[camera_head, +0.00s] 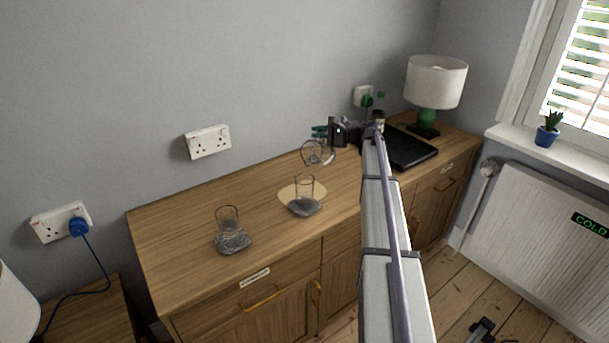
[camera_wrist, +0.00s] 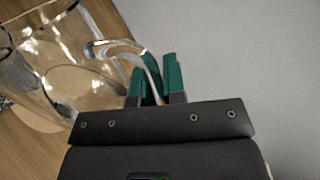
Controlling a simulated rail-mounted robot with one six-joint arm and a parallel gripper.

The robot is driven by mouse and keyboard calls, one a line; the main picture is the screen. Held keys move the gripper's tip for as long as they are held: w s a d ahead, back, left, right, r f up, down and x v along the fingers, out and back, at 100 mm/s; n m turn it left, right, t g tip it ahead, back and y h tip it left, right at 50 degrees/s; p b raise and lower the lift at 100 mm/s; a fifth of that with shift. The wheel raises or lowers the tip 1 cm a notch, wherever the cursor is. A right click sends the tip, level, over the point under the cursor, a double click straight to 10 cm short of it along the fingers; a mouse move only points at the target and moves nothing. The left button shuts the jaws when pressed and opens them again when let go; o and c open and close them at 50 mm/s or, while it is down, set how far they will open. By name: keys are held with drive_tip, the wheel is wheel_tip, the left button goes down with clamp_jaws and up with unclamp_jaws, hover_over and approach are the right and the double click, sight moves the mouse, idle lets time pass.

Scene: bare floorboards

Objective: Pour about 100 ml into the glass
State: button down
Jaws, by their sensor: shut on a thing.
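My gripper (camera_head: 320,131) is shut on the handle of a clear glass jug (camera_head: 317,153) and holds it above the sideboard. In the wrist view the green fingertips (camera_wrist: 157,82) close around the jug's handle, and the jug (camera_wrist: 70,65) fills the upper left. The jug looks tilted; I cannot tell how much liquid is in it. One clear glass (camera_head: 304,187) stands on a grey coaster (camera_head: 305,208) over a pale round mat (camera_head: 287,195), below and left of the jug. Another clear glass (camera_head: 228,219) stands on a second grey coaster (camera_head: 233,243) further left.
The wooden sideboard (camera_head: 180,225) runs along the wall. A black tray or flat device (camera_head: 410,150), a green bottle (camera_head: 379,112) and a lamp (camera_head: 436,80) stand at its right end. Wall sockets (camera_head: 208,142) are behind. A radiator (camera_head: 535,210) is at right.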

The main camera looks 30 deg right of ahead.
sight(313, 142)
drive_tip(key=shift+s+a+r+n+p, duration=0.15)
drive_tip(key=shift+a+r+n+p, duration=0.1)
drive_tip(key=shift+r+n+p, duration=0.35)
drive_tip(key=shift+s+a+r+n+h+p, duration=0.25)
drive_tip(key=shift+r+n+p, duration=0.1)
drive_tip(key=shift+r+p, duration=0.15)
drive_tip(key=shift+s+a+r+n+h+p, duration=0.15)
drive_tip(key=shift+a+r+n+p, duration=0.1)
drive_tip(key=shift+r+n+p, duration=0.15)
idle(0.6)
drive_tip(key=shift+s+a+r+n+t+p, duration=0.3)
drive_tip(key=shift+s+a+r+n+p, duration=0.35)
drive_tip(key=shift+a, duration=0.25)
idle(1.3)
drive_tip(key=shift+s+a+r+n+p, duration=0.2)
drive_tip(key=shift+s+r+n+p, duration=0.1)
drive_tip(key=shift+r+p, duration=0.15)
idle(0.8)
